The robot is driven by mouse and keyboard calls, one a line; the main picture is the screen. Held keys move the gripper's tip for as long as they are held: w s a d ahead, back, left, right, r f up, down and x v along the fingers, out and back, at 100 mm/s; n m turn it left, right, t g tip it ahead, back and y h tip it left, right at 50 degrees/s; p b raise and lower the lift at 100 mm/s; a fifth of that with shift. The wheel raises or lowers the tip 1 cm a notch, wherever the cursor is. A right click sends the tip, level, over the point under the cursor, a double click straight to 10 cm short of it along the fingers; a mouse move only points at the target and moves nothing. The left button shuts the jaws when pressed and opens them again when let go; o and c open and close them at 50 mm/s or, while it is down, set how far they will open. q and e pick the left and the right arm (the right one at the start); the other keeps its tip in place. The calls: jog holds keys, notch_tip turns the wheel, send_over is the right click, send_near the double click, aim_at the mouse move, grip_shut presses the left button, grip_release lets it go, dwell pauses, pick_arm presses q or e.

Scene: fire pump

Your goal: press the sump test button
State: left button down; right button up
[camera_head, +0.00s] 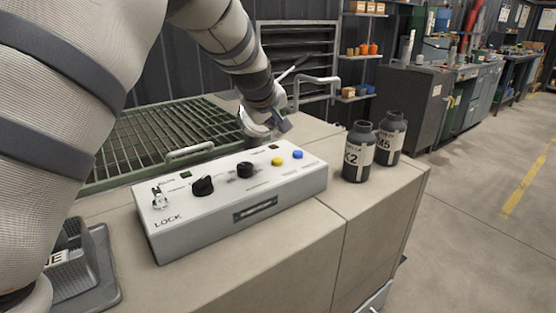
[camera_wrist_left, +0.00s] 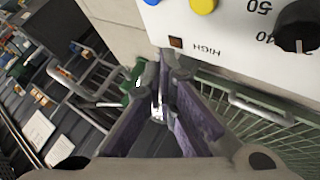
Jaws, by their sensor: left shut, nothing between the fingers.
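A white control box (camera_head: 232,205) lies on the counter, with a yellow button (camera_head: 277,161) and a blue button (camera_head: 297,154) at its right end. The labels by these buttons are too small to read, so I cannot tell which is the sump test button. My left gripper (camera_head: 284,124) is shut and empty, above and behind the box's far edge, apart from both buttons. In the left wrist view the shut fingertips (camera_wrist_left: 165,62) are near a dark red square (camera_wrist_left: 176,42) marked HIGH. The yellow button (camera_wrist_left: 203,5) and blue button (camera_wrist_left: 152,2) are at the top edge.
The box also carries black knobs (camera_head: 203,185) and a switch marked LOCK (camera_head: 160,198). Two dark bottles (camera_head: 358,152) (camera_head: 391,138) stand to its right. A green grating (camera_head: 150,140) with a handle lies behind. A grey tray (camera_head: 98,270) is at lower left.

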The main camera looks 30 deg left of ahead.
pick_arm(q)
send_over(274, 159)
notch_tip(274, 159, down, 4)
jog(key=shift+f, duration=0.8)
pick_arm(e)
jog(key=shift+s+f, duration=0.45)
dwell(0.4)
pick_arm(q)
jog(key=shift+f, duration=0.4)
jog(key=shift+s+f, duration=0.1)
jog(key=shift+f, duration=0.45)
dwell(0.7)
jog(key=shift+r, duration=1)
pick_arm(e)
jog(key=shift+w+r, duration=0.3)
jog(key=shift+w, duration=0.05)
